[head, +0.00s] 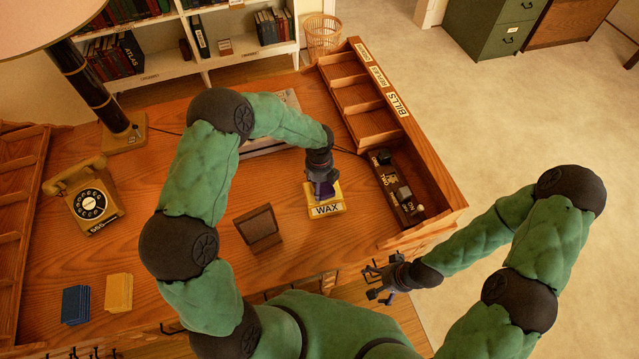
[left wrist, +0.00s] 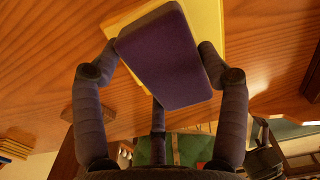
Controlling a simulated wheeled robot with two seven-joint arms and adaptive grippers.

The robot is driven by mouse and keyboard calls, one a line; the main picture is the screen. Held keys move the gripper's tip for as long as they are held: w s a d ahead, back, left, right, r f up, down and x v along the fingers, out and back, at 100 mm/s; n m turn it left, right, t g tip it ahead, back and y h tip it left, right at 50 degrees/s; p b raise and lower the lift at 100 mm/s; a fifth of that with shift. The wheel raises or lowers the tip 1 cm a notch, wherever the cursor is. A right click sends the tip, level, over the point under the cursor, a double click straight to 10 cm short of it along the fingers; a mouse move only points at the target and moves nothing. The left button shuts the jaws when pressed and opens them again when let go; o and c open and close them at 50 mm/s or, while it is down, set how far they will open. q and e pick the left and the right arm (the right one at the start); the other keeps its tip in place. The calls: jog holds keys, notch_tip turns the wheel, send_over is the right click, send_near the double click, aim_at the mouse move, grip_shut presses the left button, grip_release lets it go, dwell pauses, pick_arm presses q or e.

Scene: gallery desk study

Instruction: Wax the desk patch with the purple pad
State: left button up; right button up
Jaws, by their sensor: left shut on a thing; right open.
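The purple pad (left wrist: 168,58) is between the fingers of my left gripper (left wrist: 155,62) in the left wrist view. In the head view the pad (head: 323,190) is mostly covered by my left gripper (head: 321,178). My left gripper is shut on it, over the yellow wax tray (head: 340,205) with its WAX label. A yellow edge of the tray (left wrist: 208,22) shows behind the pad; I cannot tell whether they touch. My right gripper (head: 384,279) is open and empty off the desk's front edge. I cannot make out a distinct patch on the desk.
A brown upright stand (head: 258,229) is left of the wax tray. A wooden organizer (head: 352,95) runs along the desk's right side. A telephone (head: 88,200), lamp (head: 90,90), blue stack (head: 75,304) and yellow stack (head: 118,292) are at left. Bare wood lies between.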

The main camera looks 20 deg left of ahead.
pick_arm(q)
jog(key=shift+s, duration=0.1)
jog(key=shift+r+p, duration=3)
jog(key=shift+r, duration=0.5)
